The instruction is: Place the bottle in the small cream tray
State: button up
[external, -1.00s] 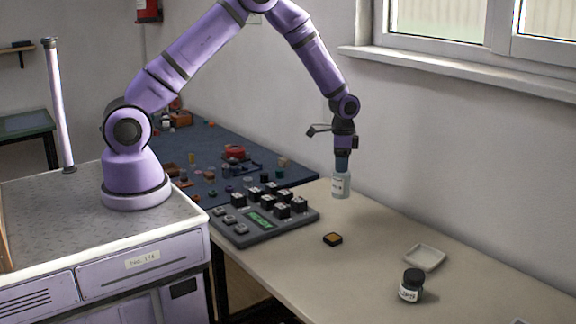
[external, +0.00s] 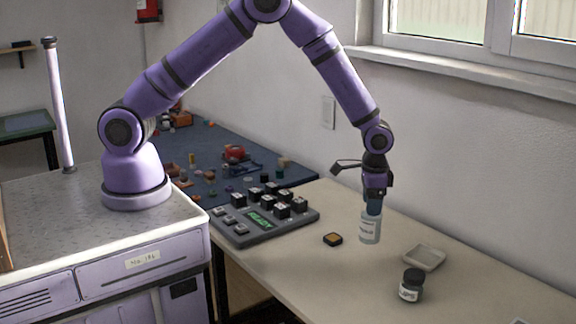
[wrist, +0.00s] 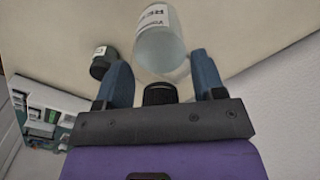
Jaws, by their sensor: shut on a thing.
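My gripper (external: 374,208) points down over the table and is shut on a pale translucent bottle (external: 369,228) with a white label. In the wrist view, the bottle (wrist: 163,50) extends beyond the two blue fingers (wrist: 162,82), with a black part between them. The bottle looks upright and held above the tabletop. The small cream tray (external: 411,262) lies to the right of and nearer than the bottle; it looks empty. I cannot make out the tray in the wrist view.
A dark jar (external: 411,286) with a white label stands just in front of the tray. A keypad device (external: 262,217) and a blue mat (external: 215,150) with several small parts are farther left. The wall runs behind.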

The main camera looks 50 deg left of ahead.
jog(key=w+d+f, duration=0.4)
jog(key=w+d, duration=0.2)
jog(key=w, duration=0.5)
jog(key=shift+d+f, duration=0.35)
jog(key=shift+d, duration=0.05)
jog(key=shift+f, duration=0.35)
jog(key=o, duration=1.3)
jog(key=shift+f, duration=0.1)
